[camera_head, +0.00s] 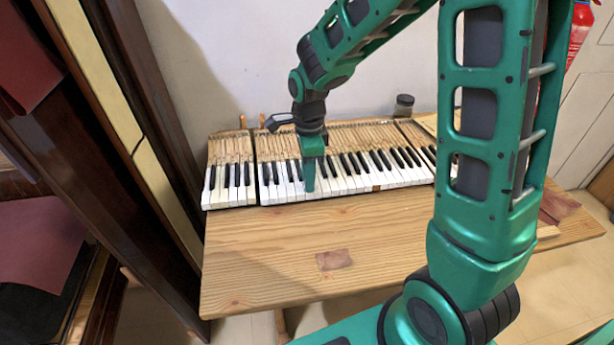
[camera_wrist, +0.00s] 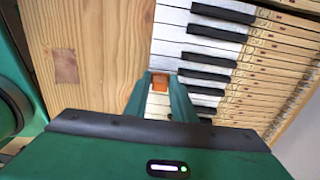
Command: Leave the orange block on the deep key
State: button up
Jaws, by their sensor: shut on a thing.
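My gripper (camera_head: 309,178) points down over the front of the white keys, left of the middle of the keyboard (camera_head: 350,182). In the wrist view, my gripper (camera_wrist: 160,88) is shut on the orange block (camera_wrist: 160,80), which shows between the fingertips above the white keys (camera_wrist: 190,45). I cannot tell whether the block touches a key. In the head view the fingers hide the block. A brown patch (camera_head: 375,188) breaks the row of white key fronts to the right of my gripper; I cannot tell whether it marks the deep key.
The keyboard lies on a wooden table (camera_head: 270,250), whose front part is bare apart from a darker square patch (camera_head: 334,260). A small dark jar (camera_head: 404,105) stands behind the keys. A tall dark wooden piece (camera_head: 120,150) stands at the left. The wall is close behind.

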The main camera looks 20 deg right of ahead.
jog(key=shift+f, duration=0.9)
dwell(0.7)
jog(key=o, duration=0.6)
jog(key=shift+r, duration=0.2)
jog(key=shift+r, duration=0.9)
jog(key=o, duration=0.6)
jog(key=shift+c, duration=0.2)
